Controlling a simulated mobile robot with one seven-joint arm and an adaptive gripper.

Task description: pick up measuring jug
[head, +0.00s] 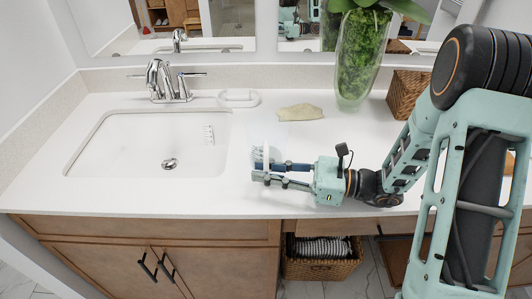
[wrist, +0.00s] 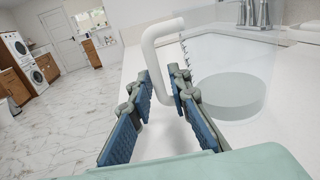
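The measuring jug is clear, with a white handle and dark scale marks. In the wrist view its handle (wrist: 150,52) passes between my fingers, and its see-through body (wrist: 232,95) is just beyond to the right. In the head view the jug (head: 262,153) is faint on the white counter, right of the sink, partly hidden by my fingers. My gripper (head: 257,171) reaches in from the right, low over the counter. In the wrist view my gripper (wrist: 162,88) has its blue-padded fingers apart on either side of the handle, with a gap showing.
The sink (head: 105,113) with a chrome faucet (head: 158,80) lies left. A white soap dish (head: 238,98), a beige cloth-like item (head: 300,112), a tall plant vase (head: 361,60) and a wicker basket (head: 406,95) stand behind. Bare counter (head: 225,200) lies in front.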

